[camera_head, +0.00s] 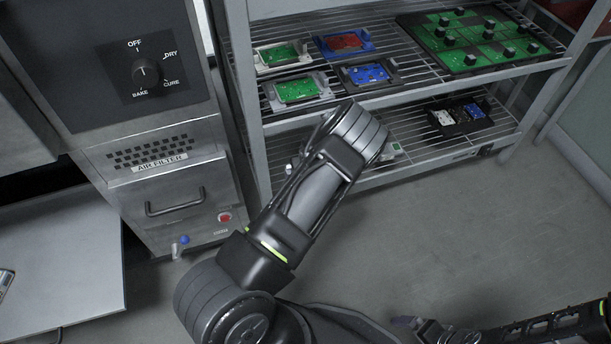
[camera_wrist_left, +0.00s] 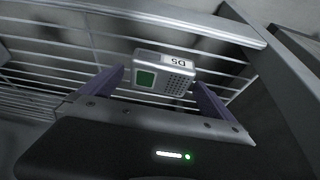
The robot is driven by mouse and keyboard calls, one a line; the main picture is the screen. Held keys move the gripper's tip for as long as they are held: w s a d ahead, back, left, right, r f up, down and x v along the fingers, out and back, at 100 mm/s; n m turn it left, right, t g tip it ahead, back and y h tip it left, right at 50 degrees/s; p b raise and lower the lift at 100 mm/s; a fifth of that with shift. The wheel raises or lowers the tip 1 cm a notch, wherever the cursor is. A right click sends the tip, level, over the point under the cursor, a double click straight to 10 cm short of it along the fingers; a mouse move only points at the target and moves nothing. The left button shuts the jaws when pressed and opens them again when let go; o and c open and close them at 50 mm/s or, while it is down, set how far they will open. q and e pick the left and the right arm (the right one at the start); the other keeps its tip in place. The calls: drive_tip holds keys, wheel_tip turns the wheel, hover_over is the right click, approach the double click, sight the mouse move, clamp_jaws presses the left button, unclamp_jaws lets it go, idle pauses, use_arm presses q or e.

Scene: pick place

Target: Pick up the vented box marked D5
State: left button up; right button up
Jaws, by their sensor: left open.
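The vented box marked D5 (camera_wrist_left: 172,66) is a small grey box with a green screen, a grid of vent holes and a white label. In the left wrist view it is on the wire shelf (camera_wrist_left: 62,62), between the two purple fingers of my left gripper (camera_wrist_left: 160,80). The fingers are open, one on each side, with a visible gap to the box. In the head view my left arm reaches to the lower shelf and its wrist hides the fingers and the box. Dark parts that look like my right gripper (camera_head: 433,329) show at the bottom right, jaws unclear.
The upper shelf holds several trays with green, red and blue boards (camera_head: 367,73) and a large green board (camera_head: 480,45). An oven-like cabinet (camera_head: 160,160) stands left. The floor at right is clear.

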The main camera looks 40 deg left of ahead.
use_arm(q)
drive_tip(key=shift+c, duration=0.3)
drive_tip(key=c, duration=1.3)
drive_tip(key=shift+c, duration=0.2)
drive_tip(key=shift+r, duration=0.15)
drive_tip(key=shift+r+p, duration=0.35)
drive_tip(key=shift+r, duration=0.2)
drive_tip(key=shift+s+d+r, duration=0.15)
drive_tip(key=shift+d, duration=0.05)
drive_tip(key=s+d+p, duration=0.3)
drive_tip(key=s+d, duration=0.7)
drive_tip(key=d, duration=0.4)
drive_tip(key=shift+s, duration=0.3)
